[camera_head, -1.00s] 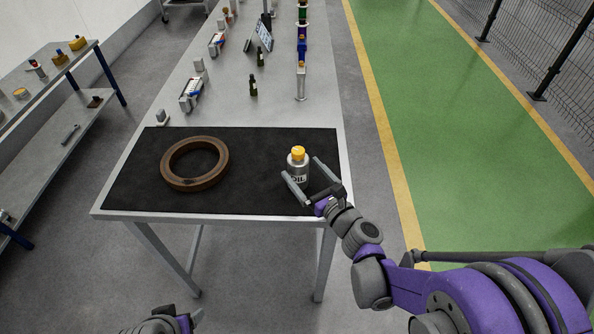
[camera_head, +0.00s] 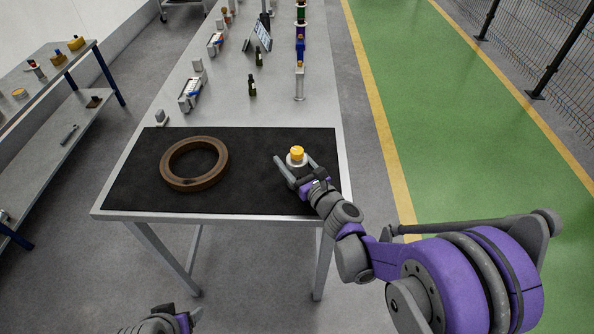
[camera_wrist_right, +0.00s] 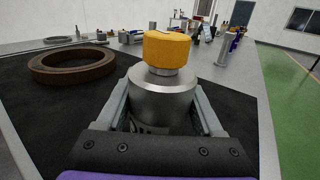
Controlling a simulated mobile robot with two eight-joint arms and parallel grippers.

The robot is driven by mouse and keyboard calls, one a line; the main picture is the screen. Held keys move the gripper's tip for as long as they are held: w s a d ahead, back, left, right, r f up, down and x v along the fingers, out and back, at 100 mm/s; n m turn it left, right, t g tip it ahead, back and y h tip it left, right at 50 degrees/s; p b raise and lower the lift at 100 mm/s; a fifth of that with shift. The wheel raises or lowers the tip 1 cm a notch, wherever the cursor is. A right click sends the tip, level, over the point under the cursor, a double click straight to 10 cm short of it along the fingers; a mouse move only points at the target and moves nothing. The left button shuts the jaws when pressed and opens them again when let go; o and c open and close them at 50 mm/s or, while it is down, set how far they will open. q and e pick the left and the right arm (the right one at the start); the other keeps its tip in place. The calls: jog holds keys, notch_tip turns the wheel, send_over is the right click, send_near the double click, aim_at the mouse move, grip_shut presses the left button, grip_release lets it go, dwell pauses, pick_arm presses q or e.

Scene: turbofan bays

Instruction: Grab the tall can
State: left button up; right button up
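The tall can is a silver can with a yellow cap (camera_head: 297,154), standing upright on the black mat (camera_head: 250,195) near its right side. It fills the middle of the right wrist view (camera_wrist_right: 162,92). My right gripper (camera_head: 294,161) is open, with one finger on each side of the can. In the head view a gap shows between the left finger and the can; contact on the other side cannot be told. The palm hides the can's lower part. My left gripper (camera_head: 183,319) is only partly in view at the bottom edge, away from the table.
A brown ring (camera_head: 194,163) lies on the mat left of the can. Small dark bottles (camera_head: 252,86), a grey post (camera_head: 299,85) and boxy devices (camera_head: 190,94) stand farther back on the table. The mat between ring and can is clear.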

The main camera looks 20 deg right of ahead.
jog(key=c, duration=0.7)
jog(key=shift+r, duration=0.1)
